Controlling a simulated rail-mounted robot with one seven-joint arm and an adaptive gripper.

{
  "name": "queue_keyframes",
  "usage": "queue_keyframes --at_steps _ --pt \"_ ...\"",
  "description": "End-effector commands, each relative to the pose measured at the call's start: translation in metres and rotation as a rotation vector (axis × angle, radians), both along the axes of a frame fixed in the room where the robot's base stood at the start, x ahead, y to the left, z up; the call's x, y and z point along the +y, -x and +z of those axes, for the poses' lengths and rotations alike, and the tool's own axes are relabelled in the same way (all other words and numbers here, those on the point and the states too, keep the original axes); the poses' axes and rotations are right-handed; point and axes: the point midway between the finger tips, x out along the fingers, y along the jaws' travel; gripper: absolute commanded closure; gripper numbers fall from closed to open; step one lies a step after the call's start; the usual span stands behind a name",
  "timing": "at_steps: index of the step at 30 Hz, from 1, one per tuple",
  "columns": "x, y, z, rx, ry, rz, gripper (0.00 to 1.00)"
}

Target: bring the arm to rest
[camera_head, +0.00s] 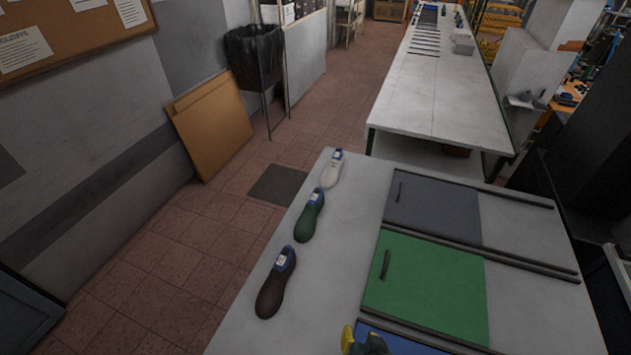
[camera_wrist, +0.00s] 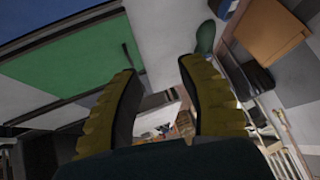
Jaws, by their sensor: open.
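My gripper (camera_head: 364,343) shows only in part at the bottom edge of the head view, with a yellow finger over the near end of the table. In the wrist view its two yellow ribbed fingers (camera_wrist: 160,95) stand wide apart with nothing between them. Three shoe lasts stand in a row along the table's left side: a dark brown one (camera_head: 276,284) nearest, a green one (camera_head: 309,216) in the middle and a white one (camera_head: 332,169) farthest. The green last also shows in the wrist view (camera_wrist: 205,37). My gripper is apart from the lasts.
The pale table (camera_head: 325,300) carries a grey sliding panel (camera_head: 432,211), a green panel (camera_head: 427,287) and a partly seen blue panel (camera_head: 385,341). A long bench (camera_head: 432,95) stands beyond. A cardboard sheet (camera_head: 211,125) and a bin (camera_head: 255,52) are at left.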

Motion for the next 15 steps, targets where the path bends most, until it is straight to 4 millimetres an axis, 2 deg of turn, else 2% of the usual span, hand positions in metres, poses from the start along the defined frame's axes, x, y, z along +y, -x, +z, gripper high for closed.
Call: queue_keyframes --at_steps 1,2,3,5,6,7,8,9,11,12,14,15 --pt "0.004 -0.02 0.047 -0.074 0.018 0.018 0.6" --pt "0.007 -0.031 0.069 -0.12 0.029 0.027 0.6" --pt "0.011 -0.044 0.101 -0.182 0.044 0.038 0.6" --pt "0.016 -0.059 0.149 -0.277 0.066 0.054 0.6" --pt "0.02 -0.068 0.182 -0.342 0.081 0.062 0.6" --pt "0.023 -0.072 0.206 -0.39 0.092 0.068 0.6" --pt "0.026 -0.076 0.231 -0.441 0.103 0.074 0.6" --pt "0.03 -0.08 0.265 -0.51 0.117 0.082 0.6" --pt "0.036 -0.081 0.315 -0.612 0.141 0.091 0.6" --pt "0.04 -0.08 0.349 -0.684 0.156 0.095 0.6" --pt "0.045 -0.073 0.398 -0.792 0.179 0.097 0.6" --pt "0.048 -0.066 0.43 -0.865 0.195 0.097 0.6"
